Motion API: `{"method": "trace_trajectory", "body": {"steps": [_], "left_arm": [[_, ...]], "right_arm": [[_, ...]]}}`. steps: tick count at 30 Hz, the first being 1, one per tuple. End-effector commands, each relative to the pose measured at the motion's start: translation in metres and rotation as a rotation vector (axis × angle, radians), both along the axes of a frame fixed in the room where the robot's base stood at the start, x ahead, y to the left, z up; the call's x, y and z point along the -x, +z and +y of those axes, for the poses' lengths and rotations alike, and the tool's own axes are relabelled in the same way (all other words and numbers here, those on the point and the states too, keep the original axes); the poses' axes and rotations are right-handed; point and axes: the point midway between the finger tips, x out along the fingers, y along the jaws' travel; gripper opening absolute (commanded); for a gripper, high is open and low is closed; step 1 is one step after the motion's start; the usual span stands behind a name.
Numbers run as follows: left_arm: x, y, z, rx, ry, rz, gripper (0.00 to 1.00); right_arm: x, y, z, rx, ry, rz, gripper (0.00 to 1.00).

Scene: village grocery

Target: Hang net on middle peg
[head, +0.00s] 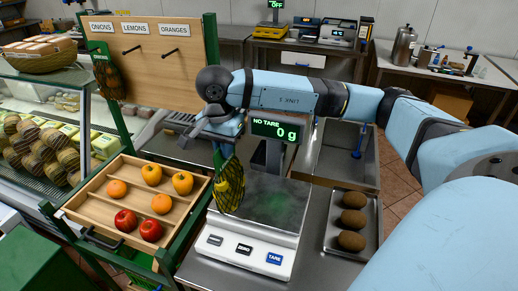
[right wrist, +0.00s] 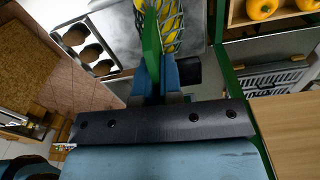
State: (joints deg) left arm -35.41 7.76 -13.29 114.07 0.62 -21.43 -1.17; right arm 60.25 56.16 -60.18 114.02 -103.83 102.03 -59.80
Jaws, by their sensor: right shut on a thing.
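A net of yellow lemons (head: 230,187) with a green top hangs from my right gripper (head: 222,146), which is shut on it. The net is in front of the scale and appears clear of its plate. In the right wrist view the green top (right wrist: 151,40) sits between the fingertips (right wrist: 157,72), with yellow fruit in mesh (right wrist: 172,28) beyond. A wooden board (head: 150,80) at the back left carries labels for onions, lemons and oranges. The middle peg (head: 131,50), under the lemons label (head: 134,28), is bare. A dark net (head: 108,76) hangs at the left peg. My left gripper is out of view.
A scale (head: 240,255) reading 0 g stands below the net, its display (head: 275,130) close to my right arm. A wooden tray (head: 90,222) of fruit lies left, and a tray of brown fruit (head: 352,222) right. A glass case (head: 45,125) stands far left.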

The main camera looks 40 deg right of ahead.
Motion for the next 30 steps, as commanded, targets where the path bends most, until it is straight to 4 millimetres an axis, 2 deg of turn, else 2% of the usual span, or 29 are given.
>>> {"method": "trace_trajectory", "body": {"steps": [9, 18, 24, 30], "left_arm": [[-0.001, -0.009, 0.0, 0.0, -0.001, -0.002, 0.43], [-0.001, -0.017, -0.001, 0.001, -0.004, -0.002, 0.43], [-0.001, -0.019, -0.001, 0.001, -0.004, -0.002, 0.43], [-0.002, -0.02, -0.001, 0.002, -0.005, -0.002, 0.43]], "right_arm": [[-0.004, 0.057, -0.045, -0.002, -0.618, -0.02, 0.0], [0.004, 0.107, -0.084, -0.012, -1.164, -0.029, 0.0], [0.01, 0.129, -0.098, -0.019, -1.393, -0.031, 0.0], [0.013, 0.137, -0.103, -0.02, -1.476, -0.029, 0.0]]}}
